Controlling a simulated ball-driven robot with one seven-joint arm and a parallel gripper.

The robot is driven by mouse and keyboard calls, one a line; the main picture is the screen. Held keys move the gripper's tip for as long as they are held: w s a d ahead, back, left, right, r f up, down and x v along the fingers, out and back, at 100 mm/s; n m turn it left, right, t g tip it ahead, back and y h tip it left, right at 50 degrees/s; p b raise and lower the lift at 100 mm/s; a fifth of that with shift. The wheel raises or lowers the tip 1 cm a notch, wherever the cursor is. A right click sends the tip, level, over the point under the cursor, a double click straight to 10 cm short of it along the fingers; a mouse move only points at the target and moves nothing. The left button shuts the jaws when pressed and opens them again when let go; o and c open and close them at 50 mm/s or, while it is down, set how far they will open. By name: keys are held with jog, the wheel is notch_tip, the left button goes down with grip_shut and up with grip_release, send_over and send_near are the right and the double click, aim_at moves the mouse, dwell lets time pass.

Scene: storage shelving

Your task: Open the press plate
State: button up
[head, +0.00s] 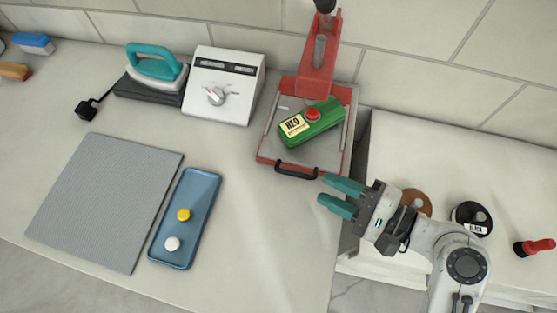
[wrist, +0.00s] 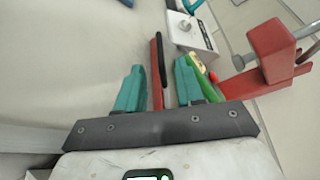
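The press (head: 320,62) is red and stands at the back of the counter against the tiled wall. Its grey plate (head: 322,150) lies flat in a red frame, with a black handle (head: 296,172) along the front edge. A green box with a red button and a yellow label (head: 324,120) sits on the plate. My gripper (head: 323,188) is open, its teal fingers just right of the handle's right end. In the wrist view the handle (wrist: 161,60) and the red frame edge show in the gap between the fingers; I cannot tell whether they touch.
A white timer box (head: 222,85) and a teal iron (head: 155,70) stand left of the press. A grey mat (head: 100,200) and a blue tray (head: 200,200) with two small round pieces lie further left. Round discs and a red-handled tool (head: 535,246) lie right. The counter before the press is clear.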

aim_at(289, 172)
jog(key=p+x, duration=0.1)
jog(key=x, duration=0.9)
jog(key=shift+a+f, duration=0.1)
jog(key=shift+c, duration=0.5)
grip_shut()
